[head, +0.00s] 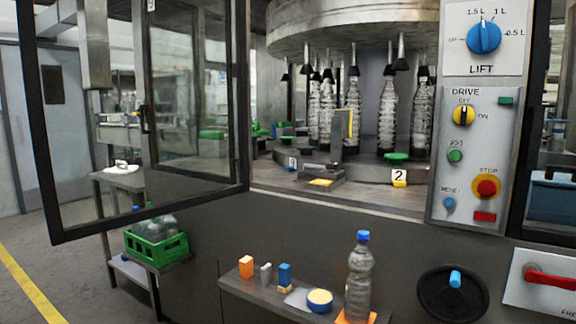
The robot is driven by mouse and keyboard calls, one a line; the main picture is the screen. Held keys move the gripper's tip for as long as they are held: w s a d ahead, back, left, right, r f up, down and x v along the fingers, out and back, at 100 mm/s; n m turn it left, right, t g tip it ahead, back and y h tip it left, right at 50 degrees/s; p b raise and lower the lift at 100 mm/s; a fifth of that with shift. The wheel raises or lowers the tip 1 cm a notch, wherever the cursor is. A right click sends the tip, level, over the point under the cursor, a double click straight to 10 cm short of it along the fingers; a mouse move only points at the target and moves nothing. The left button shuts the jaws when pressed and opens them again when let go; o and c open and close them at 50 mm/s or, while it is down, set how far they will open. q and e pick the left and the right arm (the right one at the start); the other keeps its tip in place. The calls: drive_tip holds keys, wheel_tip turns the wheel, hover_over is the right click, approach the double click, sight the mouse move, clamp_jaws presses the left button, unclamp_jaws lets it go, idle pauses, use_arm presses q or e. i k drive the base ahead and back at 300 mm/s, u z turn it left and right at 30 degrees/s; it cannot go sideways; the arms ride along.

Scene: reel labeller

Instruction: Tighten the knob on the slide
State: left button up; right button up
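Neither of my grippers is in view.
The framed glass door (242,95) stands open at left. Bottles (388,115) hang around the carousel. The control panel (478,150) is at right, above a black handwheel (440,296). The front shelf (235,284) holds small blocks, a yellow-filled dish (319,307) and a bottle (359,275).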

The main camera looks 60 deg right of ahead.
sight(331, 167)
drive_tip(key=z, duration=0.1)
drive_tip(key=i, duration=1.1)
drive_tip(key=z, duration=0.6)
